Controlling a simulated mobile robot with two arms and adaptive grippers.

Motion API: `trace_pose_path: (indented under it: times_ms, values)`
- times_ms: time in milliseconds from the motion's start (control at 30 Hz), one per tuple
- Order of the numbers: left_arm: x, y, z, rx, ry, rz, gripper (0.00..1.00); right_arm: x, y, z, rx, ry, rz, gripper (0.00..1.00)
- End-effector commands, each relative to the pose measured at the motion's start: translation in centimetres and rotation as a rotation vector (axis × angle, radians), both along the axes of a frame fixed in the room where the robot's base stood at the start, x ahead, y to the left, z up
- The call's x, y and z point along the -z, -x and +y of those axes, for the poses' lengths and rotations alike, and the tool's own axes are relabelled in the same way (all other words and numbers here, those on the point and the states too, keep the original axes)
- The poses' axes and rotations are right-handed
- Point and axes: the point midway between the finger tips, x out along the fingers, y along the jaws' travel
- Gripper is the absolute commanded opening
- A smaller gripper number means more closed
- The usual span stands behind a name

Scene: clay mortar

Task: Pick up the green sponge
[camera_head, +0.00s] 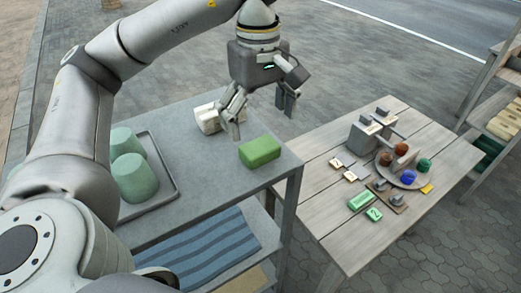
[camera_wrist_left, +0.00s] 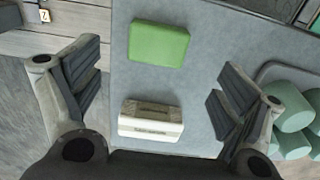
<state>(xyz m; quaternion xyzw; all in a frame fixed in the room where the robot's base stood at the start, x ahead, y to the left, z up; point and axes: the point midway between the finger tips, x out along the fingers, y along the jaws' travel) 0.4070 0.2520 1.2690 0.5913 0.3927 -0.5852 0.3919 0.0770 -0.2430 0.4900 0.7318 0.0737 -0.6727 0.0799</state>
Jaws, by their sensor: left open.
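The green sponge (camera_head: 260,151) is a bright green block lying flat near the right front corner of the grey cart top. It also shows in the left wrist view (camera_wrist_left: 158,44), beyond a white block with a printed band. My left gripper (camera_head: 262,120) is open and empty above the cart, with its fingers pointing down, apart from the sponge. In the left wrist view its two fingers (camera_wrist_left: 160,85) stand wide apart, with the white block (camera_wrist_left: 151,120) between and below them. My right gripper is not in view.
The white block (camera_head: 208,118) lies behind the sponge on the cart (camera_head: 205,175). A tray (camera_head: 177,190) with green cylinders stands at the left. A wooden table (camera_head: 330,215) at the right holds small items and a round plate (camera_head: 391,177). A striped cloth (camera_head: 205,252) lies on the lower shelf.

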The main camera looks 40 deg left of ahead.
Motion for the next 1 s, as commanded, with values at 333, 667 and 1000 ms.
trace_pose_path:
  times_ms: [333, 667, 1000]
  values:
    - [2.3, 0.0, 0.0, -0.002, 0.0, 0.001, 0.92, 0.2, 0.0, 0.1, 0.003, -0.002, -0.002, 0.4]
    - [6.3, 0.4, -0.5, -0.004, -0.001, 0.004, 0.92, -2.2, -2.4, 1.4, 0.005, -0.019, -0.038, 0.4]
    - [7.4, 0.4, -0.5, -0.003, 0.001, -0.001, 0.92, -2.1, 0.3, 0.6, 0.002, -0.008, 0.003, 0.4]
